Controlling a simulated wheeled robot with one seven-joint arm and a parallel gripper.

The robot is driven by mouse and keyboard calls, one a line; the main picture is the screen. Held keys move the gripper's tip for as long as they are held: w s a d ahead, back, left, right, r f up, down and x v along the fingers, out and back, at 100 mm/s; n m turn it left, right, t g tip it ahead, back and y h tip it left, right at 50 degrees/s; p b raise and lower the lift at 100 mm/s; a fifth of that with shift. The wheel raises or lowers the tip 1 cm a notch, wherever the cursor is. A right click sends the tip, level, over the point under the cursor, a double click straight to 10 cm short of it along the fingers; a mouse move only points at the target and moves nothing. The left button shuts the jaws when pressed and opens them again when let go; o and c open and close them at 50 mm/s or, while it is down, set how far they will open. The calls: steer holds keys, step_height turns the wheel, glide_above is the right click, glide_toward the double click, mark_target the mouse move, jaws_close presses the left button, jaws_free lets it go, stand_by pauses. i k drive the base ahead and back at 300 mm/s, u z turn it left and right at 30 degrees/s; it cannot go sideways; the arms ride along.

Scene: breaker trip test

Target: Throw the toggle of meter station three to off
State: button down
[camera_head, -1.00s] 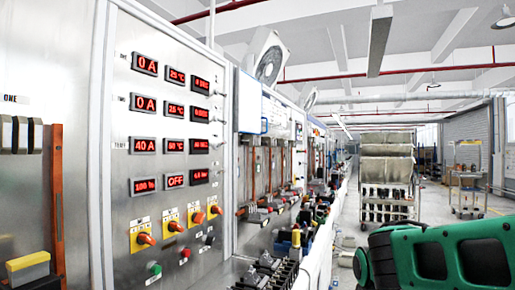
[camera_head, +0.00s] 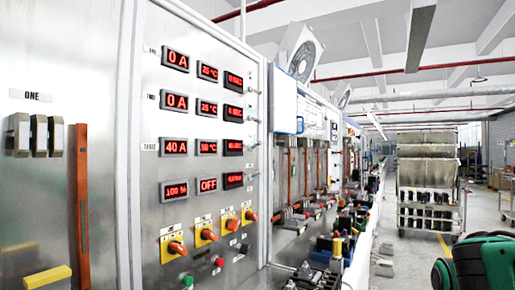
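A steel panel (camera_head: 150,100) fills the left and centre, with red digital displays in rows beside the labels ONE, TWO and THREE. The third row's display (camera_head: 176,148) reads 40 A. Below are several orange rotary knobs (camera_head: 177,248) on yellow plates. At far left, a plate labelled ONE (camera_head: 36,96) stands above several dark and pale toggle-like blocks (camera_head: 39,134). I cannot tell which toggle belongs to station three. A green and black part, seemingly of my own arm, shows at the lower right. My gripper's fingers are not in view.
A brown vertical bar (camera_head: 82,205) and a yellow block (camera_head: 47,279) are on the left panel. A cluttered bench (camera_head: 335,245) runs along the wall. A wheeled rack (camera_head: 428,185) stands at the back right, with open floor in front of it.

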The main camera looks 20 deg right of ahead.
mark_target(259, 143)
steer(key=k, duration=1.25)
steer(key=z, duration=0.6)
steer(key=i, duration=1.65)
steer(key=u, duration=0.35)
